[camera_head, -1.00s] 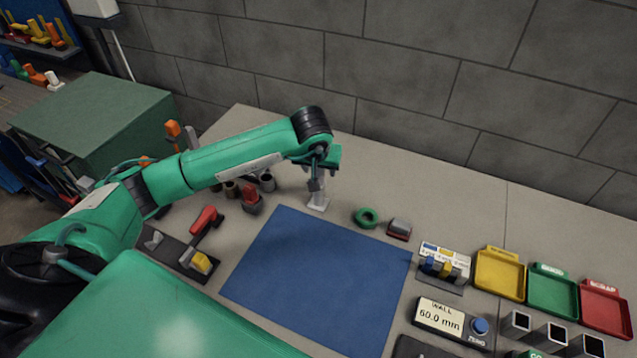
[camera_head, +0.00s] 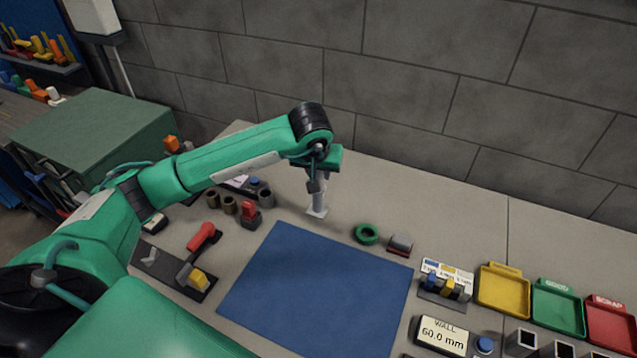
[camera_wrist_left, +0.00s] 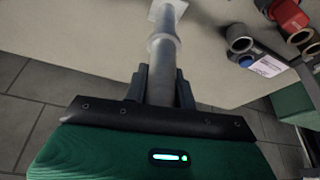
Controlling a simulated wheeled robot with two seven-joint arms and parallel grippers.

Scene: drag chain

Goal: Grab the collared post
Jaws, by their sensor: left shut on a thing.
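The collared post is a pale grey upright post with a ring-like collar and a square base. In the head view the post (camera_head: 317,209) stands on the bench just behind the blue mat, its upper part hidden by my gripper. In the left wrist view the post (camera_wrist_left: 164,48) runs up between the fingers, with its collar beyond the fingertips. My left gripper (camera_head: 317,186) is over the post from above; in the wrist view the gripper (camera_wrist_left: 160,80) is shut on the shaft. I cannot tell whether the base touches the bench. My right gripper is not in view.
A green ring (camera_head: 367,233) and a grey-red block (camera_head: 400,244) lie right of the post. A red clamp (camera_head: 251,215) and several dark cylinders stand left. The blue mat (camera_head: 310,290) is bare. Yellow (camera_head: 503,288), green (camera_head: 558,306) and red trays (camera_head: 610,322) stand at the right.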

